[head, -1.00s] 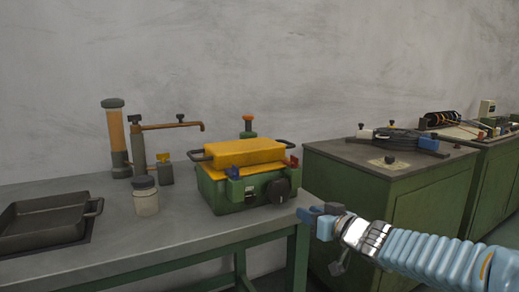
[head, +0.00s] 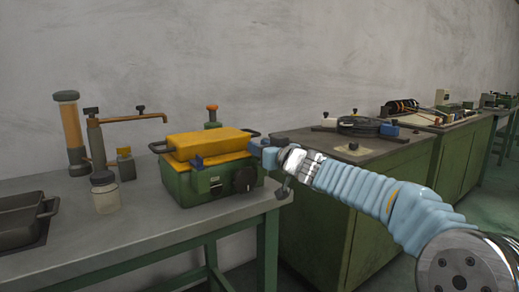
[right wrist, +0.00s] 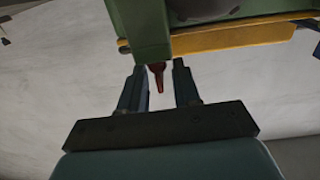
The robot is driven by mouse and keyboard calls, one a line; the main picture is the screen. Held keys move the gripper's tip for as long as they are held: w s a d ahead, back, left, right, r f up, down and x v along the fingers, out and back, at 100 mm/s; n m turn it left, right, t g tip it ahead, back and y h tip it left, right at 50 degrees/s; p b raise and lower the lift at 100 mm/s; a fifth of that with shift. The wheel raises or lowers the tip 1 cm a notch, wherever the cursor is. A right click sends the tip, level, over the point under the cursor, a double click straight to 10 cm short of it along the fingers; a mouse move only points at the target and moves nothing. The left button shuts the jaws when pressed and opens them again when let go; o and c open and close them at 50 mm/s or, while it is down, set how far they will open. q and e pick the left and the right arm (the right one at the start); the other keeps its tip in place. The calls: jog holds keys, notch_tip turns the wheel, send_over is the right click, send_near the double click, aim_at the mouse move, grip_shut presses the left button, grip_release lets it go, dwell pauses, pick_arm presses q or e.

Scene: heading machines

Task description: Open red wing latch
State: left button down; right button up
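The red wing latch (right wrist: 158,78) shows in the right wrist view, pointing out from the green body of the box between my fingertips. In the head view it is hidden behind my right gripper (head: 262,150). My right gripper (right wrist: 159,68) is open, with one finger on each side of the latch. Gaps show, and I cannot tell if either finger touches it. The box (head: 212,188) is green with a yellow lid (head: 208,144) and stands on the grey table. A blue latch (head: 197,163) is on its left front. My left gripper is not in view.
A lidded jar (head: 105,195), an orange-and-grey cylinder (head: 70,130) and a pipe fixture (head: 95,140) stand left of the box. A dark tray (head: 20,225) lies further left. A green cabinet (head: 335,200) stands right of the table. The table front is clear.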

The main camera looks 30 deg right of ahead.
jog(key=shift+w, duration=0.4)
grip_shut()
jog(key=shift+f, duration=0.1)
